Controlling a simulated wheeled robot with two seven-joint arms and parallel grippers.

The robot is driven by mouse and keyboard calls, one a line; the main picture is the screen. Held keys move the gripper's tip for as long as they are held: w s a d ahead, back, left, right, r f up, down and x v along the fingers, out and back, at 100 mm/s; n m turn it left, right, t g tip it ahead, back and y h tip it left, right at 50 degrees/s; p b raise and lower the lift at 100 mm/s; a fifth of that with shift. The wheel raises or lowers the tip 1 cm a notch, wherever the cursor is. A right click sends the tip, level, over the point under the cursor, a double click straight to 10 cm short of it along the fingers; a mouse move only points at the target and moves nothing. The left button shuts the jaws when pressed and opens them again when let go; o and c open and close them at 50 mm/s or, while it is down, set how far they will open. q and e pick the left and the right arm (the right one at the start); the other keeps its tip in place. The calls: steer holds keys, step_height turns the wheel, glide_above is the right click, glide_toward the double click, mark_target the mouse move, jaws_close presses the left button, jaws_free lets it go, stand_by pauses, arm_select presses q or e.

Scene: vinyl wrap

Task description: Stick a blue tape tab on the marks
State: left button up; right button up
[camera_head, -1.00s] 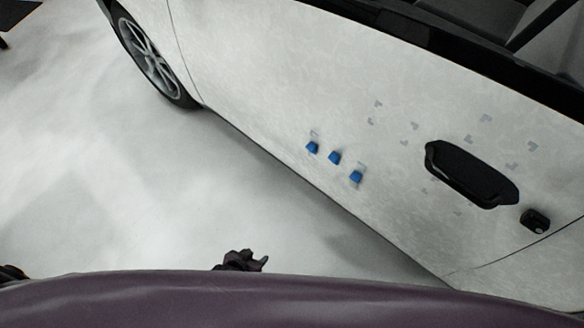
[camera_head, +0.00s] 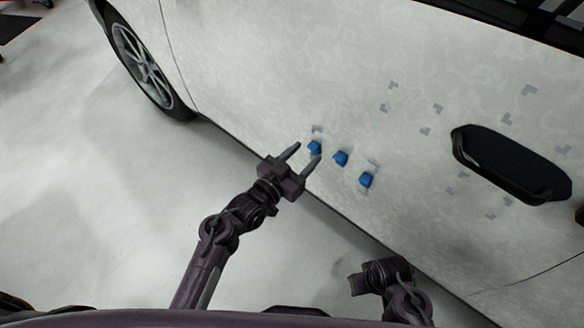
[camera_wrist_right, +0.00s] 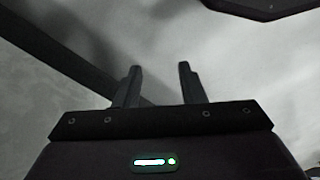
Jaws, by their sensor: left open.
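Three blue tape tabs stick out from the pale car door in a slanting row: the left tab (camera_head: 315,147), the middle tab (camera_head: 340,158) and the right tab (camera_head: 367,180). Grey corner marks (camera_head: 437,108) are scattered on the door around the black handle, with no blue tab on those in view. My left gripper (camera_head: 308,151) is open and empty, its two fingers pointing at the left tab, which shows beside and between the tips. I cannot tell whether they touch. My right gripper (camera_wrist_right: 160,68) is open and empty in the right wrist view, low and away from the tabs.
The black door handle (camera_head: 510,165) juts out at the right. The car's wheel (camera_head: 140,65) is at the upper left. The pale floor (camera_head: 90,190) at the left is clear. A dark object (camera_head: 15,22) lies at the far upper left.

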arm_select(q)
steer(key=shift+x, duration=1.2)
arm_select(e)
steer(key=shift+a+r, duration=0.1)
steer(key=shift+r, duration=0.5)
arm_select(q)
jaws_close()
steer(key=shift+p+v, duration=0.55)
steer(key=shift+v, duration=0.2)
arm_select(e)
steer(key=shift+r, duration=0.65)
